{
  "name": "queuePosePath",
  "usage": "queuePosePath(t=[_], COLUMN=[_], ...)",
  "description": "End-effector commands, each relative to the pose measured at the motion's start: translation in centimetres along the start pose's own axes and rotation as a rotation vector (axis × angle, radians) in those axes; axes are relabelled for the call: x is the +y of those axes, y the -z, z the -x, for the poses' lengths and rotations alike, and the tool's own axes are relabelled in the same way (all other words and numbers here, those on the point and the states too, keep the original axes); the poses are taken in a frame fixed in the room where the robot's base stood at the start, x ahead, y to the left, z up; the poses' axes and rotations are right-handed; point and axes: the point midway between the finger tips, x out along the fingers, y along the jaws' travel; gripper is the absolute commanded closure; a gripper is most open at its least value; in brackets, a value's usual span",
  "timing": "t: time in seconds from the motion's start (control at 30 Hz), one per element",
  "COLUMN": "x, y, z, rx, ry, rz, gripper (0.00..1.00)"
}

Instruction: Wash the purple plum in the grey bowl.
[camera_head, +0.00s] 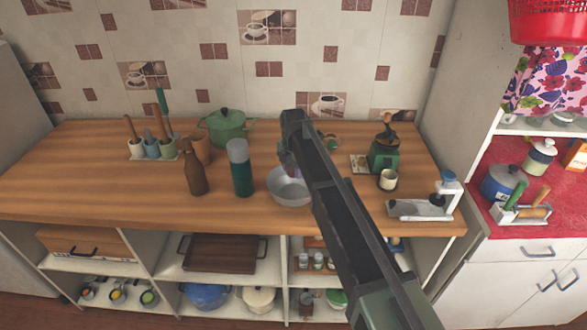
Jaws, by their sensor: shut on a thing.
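The grey bowl (289,192) stands on the wooden counter, near its front edge and right of the green bottle. My arm reaches in from the lower right, and its dark link passes over the bowl's right side. My gripper (288,168) points down at the bowl's far rim, partly hidden behind the arm. It is shut on a small purple thing, which looks like the purple plum (286,160). The plum shows only as a small patch, at or just above the bowl's opening. I cannot tell whether it touches the bowl.
A green bottle (240,168) and a brown bottle (194,172) stand left of the bowl. A green pot (226,128) is behind them. A green coffee grinder (384,155), a cream cup (388,180) and a white tray (424,209) are to the right. The counter's left end is clear.

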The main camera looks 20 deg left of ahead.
Motion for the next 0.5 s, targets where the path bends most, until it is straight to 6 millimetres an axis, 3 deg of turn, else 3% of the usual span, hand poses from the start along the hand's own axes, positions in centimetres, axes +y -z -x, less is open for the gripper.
queuePosePath(t=[0.03, 0.5], x=[0.0, 0.0], y=[0.0, 0.0], z=[-1.1, -6.0], rx=[0.000, 0.000], ry=[0.000, 0.000], rz=[0.000, 0.000], gripper=[0.76, 0.76])
